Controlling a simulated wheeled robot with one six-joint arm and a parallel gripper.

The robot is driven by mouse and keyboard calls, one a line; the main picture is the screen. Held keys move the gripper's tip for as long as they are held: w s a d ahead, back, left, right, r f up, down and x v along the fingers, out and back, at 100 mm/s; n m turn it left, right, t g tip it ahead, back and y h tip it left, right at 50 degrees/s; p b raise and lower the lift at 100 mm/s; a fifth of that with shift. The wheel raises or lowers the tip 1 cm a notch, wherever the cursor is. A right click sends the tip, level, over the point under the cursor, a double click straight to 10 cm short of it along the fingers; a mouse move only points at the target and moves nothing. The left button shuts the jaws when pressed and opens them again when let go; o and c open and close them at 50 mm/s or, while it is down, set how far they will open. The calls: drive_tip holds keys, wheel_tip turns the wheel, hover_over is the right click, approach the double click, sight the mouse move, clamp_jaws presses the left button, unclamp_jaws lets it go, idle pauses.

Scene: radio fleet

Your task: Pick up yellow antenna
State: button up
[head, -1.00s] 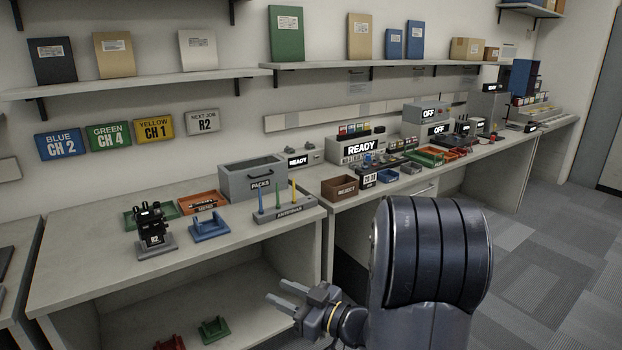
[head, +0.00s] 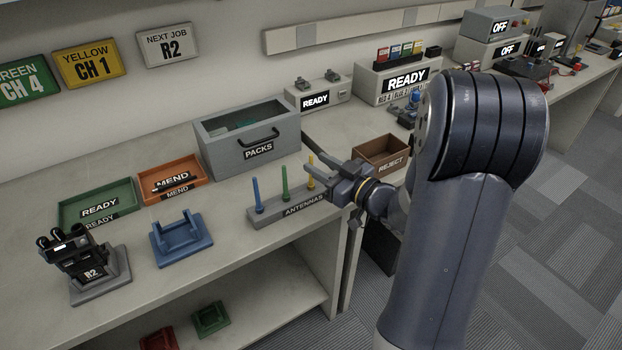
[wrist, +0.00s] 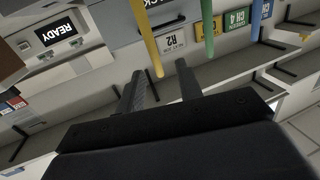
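The yellow antenna (head: 311,172) stands upright at the right end of the grey antenna rack (head: 262,216), beside a green antenna (head: 284,183) and a blue antenna (head: 257,195). My gripper (head: 312,170) is at the yellow antenna's right in the head view and partly overlaps it. In the wrist view the yellow antenna (wrist: 146,38) lies ahead of my gripper (wrist: 158,83), whose fingers are apart with nothing held between them. The green antenna (wrist: 207,28) and blue antenna (wrist: 256,18) show to its right there. Whether a finger touches the yellow antenna, I cannot tell.
A grey PACKS bin (head: 225,150) stands behind the rack. A brown REJECT box (head: 374,150) stands to the right. A blue cradle (head: 180,238) and a radio marked R2 (head: 80,254) on a stand are to the left. The bench front between them is clear.

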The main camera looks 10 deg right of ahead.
drive_tip(key=x, duration=0.5)
drive_tip(key=shift+w+r, duration=0.1)
drive_tip(key=shift+w, duration=0.1)
clamp_jaws()
idle(0.3)
